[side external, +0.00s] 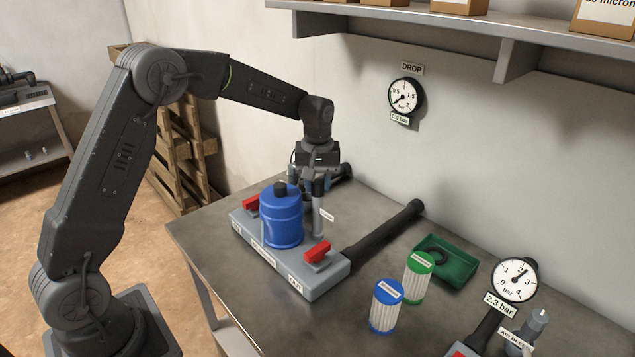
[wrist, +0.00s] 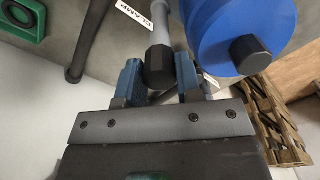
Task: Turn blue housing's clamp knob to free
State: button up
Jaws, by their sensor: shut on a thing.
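The blue housing (side external: 282,222) stands upright on a grey manifold block (side external: 318,284); it also shows at the upper right of the wrist view (wrist: 220,40), with a dark cap on it. A grey clamp post (side external: 318,218) rises just behind and right of the housing, beside a label reading CLAMP (wrist: 135,12) in the wrist view. The dark, faceted clamp knob (wrist: 159,67) tops this post. My gripper (side external: 308,183) is over the post, beside the housing's top. In the wrist view its blue fingers are shut on the knob, one on each side.
Red valve handles (side external: 317,252) sit on the block on both sides of the housing. Dark pipes (side external: 385,236) run behind. A blue-topped cartridge (side external: 386,306), a green-topped cartridge (side external: 416,277) and a green tray (side external: 458,262) stand to the right. A gauge reads 2.3 bar (side external: 514,281).

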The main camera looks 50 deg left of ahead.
aim_at(317, 182)
jog(key=m, duration=0.4)
jog(key=shift+m, duration=2.9)
jog(key=o, duration=0.9)
jog(key=shift+o, duration=0.2)
notch_tip(317, 182, up, 14)
